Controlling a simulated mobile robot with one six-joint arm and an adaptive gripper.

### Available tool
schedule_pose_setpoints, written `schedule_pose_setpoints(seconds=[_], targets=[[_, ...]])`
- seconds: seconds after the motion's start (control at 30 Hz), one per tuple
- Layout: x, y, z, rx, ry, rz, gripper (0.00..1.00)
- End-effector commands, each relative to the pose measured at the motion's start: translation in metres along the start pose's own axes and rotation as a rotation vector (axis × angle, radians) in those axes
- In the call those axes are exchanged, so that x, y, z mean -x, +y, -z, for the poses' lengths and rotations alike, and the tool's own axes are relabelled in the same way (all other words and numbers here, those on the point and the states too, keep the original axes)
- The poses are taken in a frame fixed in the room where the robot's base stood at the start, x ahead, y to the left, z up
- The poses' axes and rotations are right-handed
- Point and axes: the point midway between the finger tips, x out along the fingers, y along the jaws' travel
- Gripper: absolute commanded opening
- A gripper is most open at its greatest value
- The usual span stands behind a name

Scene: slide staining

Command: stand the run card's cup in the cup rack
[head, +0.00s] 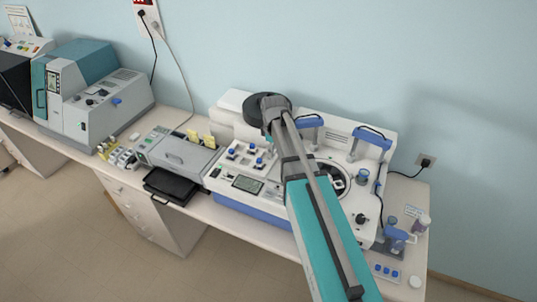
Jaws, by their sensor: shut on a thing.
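My arm crosses the picture from the lower edge to a dark round wrist joint above the white bench machine. My gripper is hidden behind that wrist, so neither its fingers nor anything held can be seen. I cannot single out the run card's cup. Several small blue-topped pieces stand on white holders (250,156) on the machine's left part; I cannot tell whether this is the cup rack. A small tray with blue round spots (386,271) lies at the bench's right front. A small white card (413,211) stands at the right end, its text unreadable.
The white machine (378,232) has blue-handled parts (372,138) and a round dark opening (336,180). A grey unit with a black tray (170,187) pulled out stands left of it. Bottles (422,224) and a white round lid (415,282) crowd the right end.

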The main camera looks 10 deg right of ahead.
Motion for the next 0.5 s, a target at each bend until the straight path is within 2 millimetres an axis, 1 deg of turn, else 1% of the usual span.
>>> schedule_pose_setpoints(seconds=[0.03, 0.3, 0.4, 0.5], targets=[[-0.007, 0.010, 0.007, 0.000, 0.000, 0.000, 0.17], [-0.029, 0.049, 0.034, 0.000, 0.000, 0.000, 0.17], [-0.037, 0.062, 0.043, 0.000, 0.000, 0.000, 0.17], [-0.048, 0.066, 0.045, -0.001, 0.000, 0.000, 0.17]])
